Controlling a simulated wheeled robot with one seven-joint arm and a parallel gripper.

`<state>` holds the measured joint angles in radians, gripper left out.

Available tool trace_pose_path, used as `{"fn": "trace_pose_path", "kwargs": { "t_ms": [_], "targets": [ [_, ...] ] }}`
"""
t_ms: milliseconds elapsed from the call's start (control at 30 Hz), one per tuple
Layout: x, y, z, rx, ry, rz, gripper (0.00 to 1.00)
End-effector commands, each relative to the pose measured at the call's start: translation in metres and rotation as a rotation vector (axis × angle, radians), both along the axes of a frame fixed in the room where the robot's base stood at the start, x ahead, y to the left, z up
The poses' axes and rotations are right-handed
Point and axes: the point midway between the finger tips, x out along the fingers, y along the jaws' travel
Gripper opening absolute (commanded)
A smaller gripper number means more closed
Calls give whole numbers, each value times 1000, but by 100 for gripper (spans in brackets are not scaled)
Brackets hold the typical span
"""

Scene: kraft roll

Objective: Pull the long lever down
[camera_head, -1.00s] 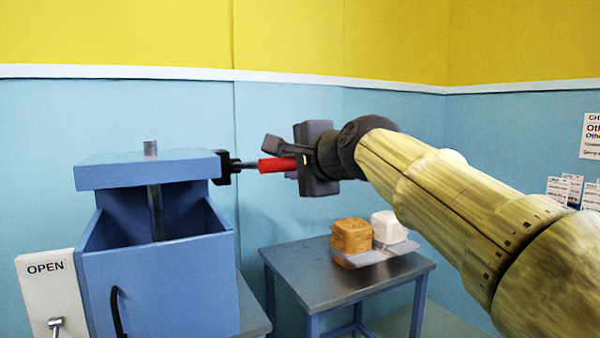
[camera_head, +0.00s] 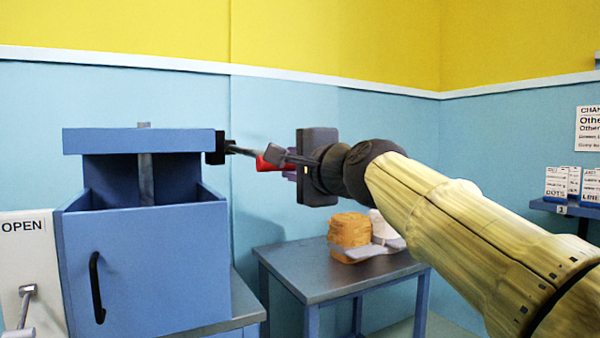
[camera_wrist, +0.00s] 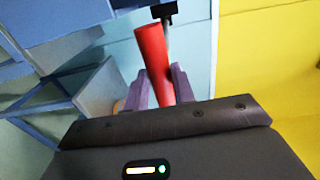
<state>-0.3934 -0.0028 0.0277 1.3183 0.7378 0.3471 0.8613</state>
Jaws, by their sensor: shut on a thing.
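The long lever has a red grip (camera_head: 272,161) on a dark metal rod that runs left to a black bracket (camera_head: 217,148) on the side of the blue machine's top plate (camera_head: 140,140). The lever points out to the right and looks tilted slightly down. My gripper (camera_head: 286,160) is shut on the red grip from the right. In the wrist view, the red grip (camera_wrist: 152,55) passes between the two purple-grey fingers (camera_wrist: 160,88).
A blue drawer box with a black handle (camera_head: 97,288) is below the top plate. An OPEN sign (camera_head: 28,250) with a small lever is at the left. A shelf with boxes is at the right.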

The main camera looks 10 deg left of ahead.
Motion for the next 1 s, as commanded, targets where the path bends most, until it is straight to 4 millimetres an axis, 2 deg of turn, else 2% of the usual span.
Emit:
{"fn": "trace_pose_path", "kwargs": {
  "t_ms": [33,600,633,700,1000],
  "targets": [
    [2,3,-14,-7,12,6,0],
    [4,3,-16,-3,4,5,0],
    [3,3,-16,-3,4,5,31],
    [3,3,-16,-2,3,5,45],
    [0,6,-12,3,-2,11,47]
  ]
}}
